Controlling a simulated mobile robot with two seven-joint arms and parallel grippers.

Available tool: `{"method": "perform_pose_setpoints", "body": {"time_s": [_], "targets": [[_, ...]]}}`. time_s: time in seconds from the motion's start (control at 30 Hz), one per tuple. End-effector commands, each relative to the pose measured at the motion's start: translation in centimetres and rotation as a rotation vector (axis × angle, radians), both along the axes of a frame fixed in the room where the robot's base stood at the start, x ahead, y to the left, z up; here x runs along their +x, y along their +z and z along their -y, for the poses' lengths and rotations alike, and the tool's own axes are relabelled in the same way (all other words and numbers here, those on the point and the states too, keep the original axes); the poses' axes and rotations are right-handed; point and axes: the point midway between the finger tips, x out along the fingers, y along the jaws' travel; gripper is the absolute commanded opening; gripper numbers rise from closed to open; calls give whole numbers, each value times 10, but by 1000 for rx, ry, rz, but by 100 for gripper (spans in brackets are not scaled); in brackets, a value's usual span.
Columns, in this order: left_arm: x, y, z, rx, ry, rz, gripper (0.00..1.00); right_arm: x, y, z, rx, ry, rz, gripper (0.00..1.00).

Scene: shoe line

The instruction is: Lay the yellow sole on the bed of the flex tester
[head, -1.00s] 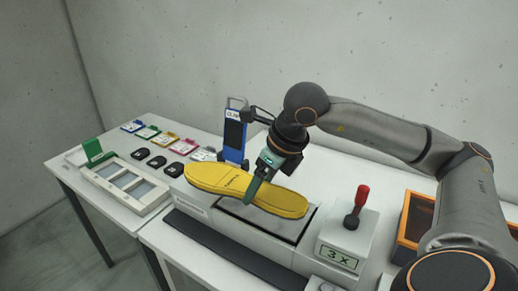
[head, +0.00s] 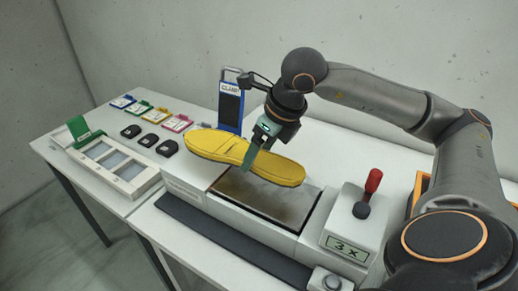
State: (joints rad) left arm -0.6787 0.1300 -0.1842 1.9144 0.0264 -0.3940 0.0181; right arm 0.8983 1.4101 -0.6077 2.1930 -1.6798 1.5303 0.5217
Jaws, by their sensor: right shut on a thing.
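The yellow sole (head: 215,146) is long and flat, held above the flex tester. My right gripper (head: 251,160) is shut on the sole near its middle, coming down from above. The flex tester (head: 178,188) is a light grey machine with a dark, flat bed (head: 270,203) in its top. The sole hangs over the bed's far edge and reaches past it to the left; a gap shows between sole and bed. The sole hides part of the bed's far side. My left gripper is not in view.
A red-knobbed lever (head: 373,181) stands on a box marked 3 X at the bed's right. A blue clamp stand (head: 231,106) is behind the sole. A white tray (head: 115,165), several coloured cards and black pieces (head: 148,140) lie on the left table.

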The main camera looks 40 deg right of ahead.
Motion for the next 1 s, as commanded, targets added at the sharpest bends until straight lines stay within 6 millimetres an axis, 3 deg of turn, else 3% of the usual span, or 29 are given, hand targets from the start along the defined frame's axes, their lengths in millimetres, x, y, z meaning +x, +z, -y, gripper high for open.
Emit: {"method": "perform_pose_setpoints", "body": {"time_s": [0.43,0.63,0.97,1.0], "targets": [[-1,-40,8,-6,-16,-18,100,0,-50,0,-1,0,2,11],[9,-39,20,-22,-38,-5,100,0,-62,0,-1,0,2,11],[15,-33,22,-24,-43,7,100,0,-62,0,0,0,1,11],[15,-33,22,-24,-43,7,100,0,-62,0,0,0,1,86]]}}
